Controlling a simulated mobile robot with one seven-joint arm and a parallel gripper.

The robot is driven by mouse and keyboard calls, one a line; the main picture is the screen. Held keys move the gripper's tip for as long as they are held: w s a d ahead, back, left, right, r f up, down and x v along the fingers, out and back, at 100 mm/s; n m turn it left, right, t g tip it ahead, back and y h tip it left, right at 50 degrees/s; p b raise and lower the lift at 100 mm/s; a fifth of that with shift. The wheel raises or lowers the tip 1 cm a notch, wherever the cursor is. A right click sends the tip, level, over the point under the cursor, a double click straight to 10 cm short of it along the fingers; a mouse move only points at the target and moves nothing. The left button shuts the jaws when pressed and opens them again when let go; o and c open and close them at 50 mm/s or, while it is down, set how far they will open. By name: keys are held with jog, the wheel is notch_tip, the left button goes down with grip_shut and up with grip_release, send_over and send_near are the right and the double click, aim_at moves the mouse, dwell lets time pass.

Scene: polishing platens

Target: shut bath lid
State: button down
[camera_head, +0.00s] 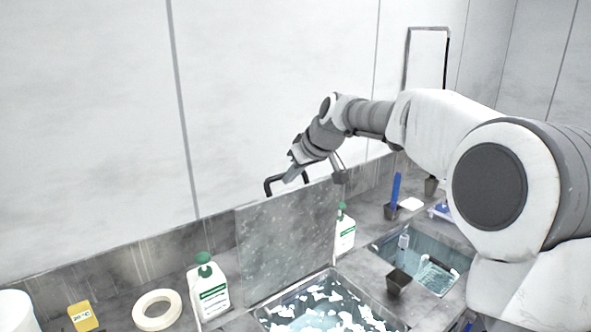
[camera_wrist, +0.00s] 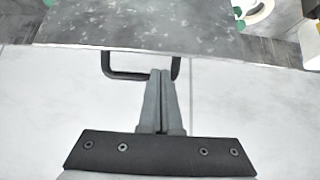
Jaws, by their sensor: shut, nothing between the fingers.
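The bath lid (camera_head: 285,240) is a grey speckled plate standing upright at the back edge of an open bath (camera_head: 262,311), which holds water with white floating pieces. A black loop handle (camera_head: 268,184) sits at the lid's top edge. In the wrist view the lid (camera_wrist: 150,28) fills the top, with the handle (camera_wrist: 125,75) below its edge. My gripper (camera_head: 290,177) is shut and empty at the handle, behind the lid's top edge. In the wrist view the fingertips (camera_wrist: 160,72) overlap the handle's bar; I cannot tell whether they touch it.
Another bottle (camera_head: 345,232) stands right of the lid. A second open bath (camera_head: 440,272) lies to the right. The wall (camera_head: 100,130) is close behind.

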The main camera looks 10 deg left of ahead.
jog(key=x, duration=0.5)
jog(key=shift+w+a+f, duration=0.1)
jog(key=shift+f, duration=0.05)
